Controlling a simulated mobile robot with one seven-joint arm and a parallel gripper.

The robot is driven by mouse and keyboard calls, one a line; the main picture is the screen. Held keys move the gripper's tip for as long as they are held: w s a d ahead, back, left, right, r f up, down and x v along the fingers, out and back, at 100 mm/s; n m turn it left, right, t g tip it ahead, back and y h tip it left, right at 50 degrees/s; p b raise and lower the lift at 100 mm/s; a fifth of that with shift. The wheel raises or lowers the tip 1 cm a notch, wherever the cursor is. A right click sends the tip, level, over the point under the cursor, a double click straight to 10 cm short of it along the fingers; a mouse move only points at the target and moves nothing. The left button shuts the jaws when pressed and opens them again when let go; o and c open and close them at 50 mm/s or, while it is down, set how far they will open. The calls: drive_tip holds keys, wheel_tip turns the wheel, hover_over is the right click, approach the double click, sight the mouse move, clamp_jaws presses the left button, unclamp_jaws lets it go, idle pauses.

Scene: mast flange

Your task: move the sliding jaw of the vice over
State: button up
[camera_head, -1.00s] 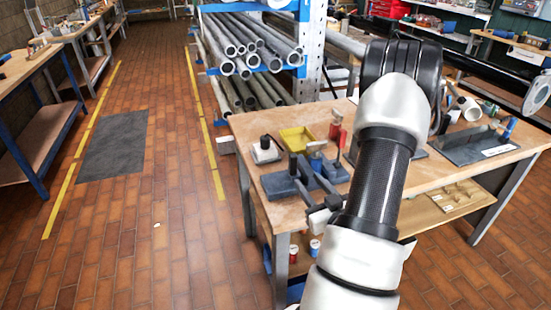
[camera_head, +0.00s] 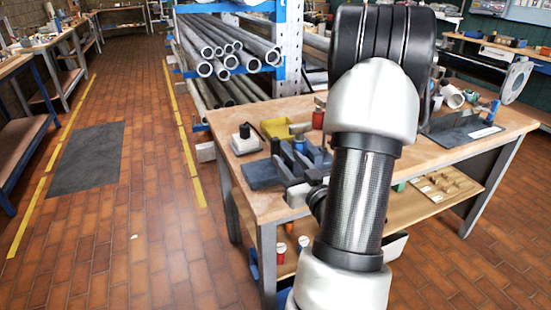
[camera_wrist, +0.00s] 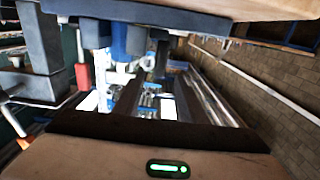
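The vice (camera_head: 262,174) has a blue-grey base and upright dark jaws. It sits on the left front part of the bench top. A blue part (camera_head: 299,146) stands at its far side. My gripper (camera_head: 306,186) is at the vice's near right side, close to the jaws; I cannot tell whether it touches them. In the wrist view my gripper (camera_wrist: 157,98) shows two dark fingers with a gap between them and nothing held. Dark grey metal (camera_wrist: 42,50), likely part of the vice, is at the left there. My arm hides the vice's right side in the head view.
The wooden bench (camera_head: 235,155) also holds a yellow tray (camera_head: 276,128), a small white block with a black knob (camera_head: 245,140) and a dark plate (camera_head: 465,131) at right. A pipe rack (camera_head: 225,45) stands behind.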

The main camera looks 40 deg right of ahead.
sight(277, 146)
drive_tip(key=x, duration=0.9)
drive_tip(key=shift+w+d, duration=0.1)
drive_tip(key=shift+w, duration=0.1)
drive_tip(key=shift+c, duration=0.5)
clamp_jaws()
